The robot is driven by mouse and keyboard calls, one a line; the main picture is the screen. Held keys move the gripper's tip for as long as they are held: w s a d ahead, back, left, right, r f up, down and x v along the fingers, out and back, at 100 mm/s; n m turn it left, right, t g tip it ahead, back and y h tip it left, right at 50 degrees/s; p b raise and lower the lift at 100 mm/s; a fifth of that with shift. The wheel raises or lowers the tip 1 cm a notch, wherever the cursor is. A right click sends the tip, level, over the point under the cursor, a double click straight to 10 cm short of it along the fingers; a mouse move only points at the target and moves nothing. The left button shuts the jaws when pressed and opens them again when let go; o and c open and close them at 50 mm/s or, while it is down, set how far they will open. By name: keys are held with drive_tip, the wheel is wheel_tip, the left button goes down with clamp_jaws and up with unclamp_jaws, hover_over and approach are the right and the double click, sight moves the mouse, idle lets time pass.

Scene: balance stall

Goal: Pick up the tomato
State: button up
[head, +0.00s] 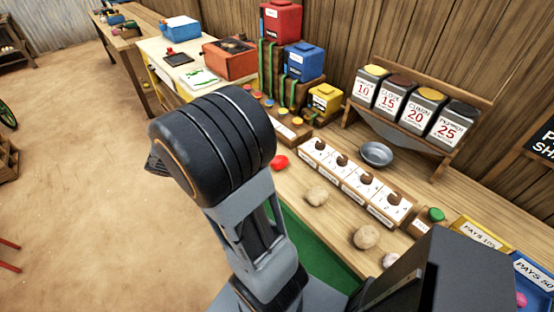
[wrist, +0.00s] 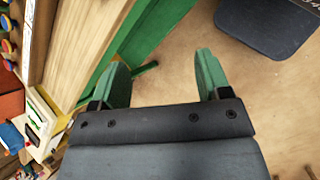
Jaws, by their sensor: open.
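A red, rounded thing that looks like the tomato (head: 279,161) lies on the wooden counter in the head view, just right of my raised arm. The arm may hide part of the counter beside it. I do not see the tomato in the wrist view. My gripper (wrist: 161,72) is open and empty in the wrist view, its two green fingers wide apart. It points down at the counter's green front and the sandy floor, apart from the tomato. In the head view my arm mostly hides the gripper.
Stacked coloured boxes (head: 303,62) stand at the back.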

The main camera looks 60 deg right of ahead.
sight(277, 161)
drive_tip(key=d+f+n+g+h+p, duration=0.1)
drive_tip(key=d+f+n, duration=0.1)
drive_tip(key=d, duration=0.4)
drive_tip(key=s+d+f+n+g+h, duration=0.1)
drive_tip(key=d+f+n+h, duration=0.1)
drive_tip(key=d, duration=0.4)
drive_tip(key=s+d+f+n+g+h+p, duration=0.1)
drive_tip(key=d+f+n+h, duration=0.1)
drive_tip(key=d+f, duration=0.2)
drive_tip(key=shift+s+d+n+p, duration=0.25)
drive_tip(key=shift+d+n+p, duration=0.15)
drive_tip(key=shift+d, duration=0.5)
drive_tip(key=shift+p+x, duration=0.8)
drive_tip(key=shift+x, duration=2.2)
drive_tip(key=shift+r, duration=0.1)
drive_tip(key=c, duration=0.7)
drive_tip(key=shift+r, duration=0.15)
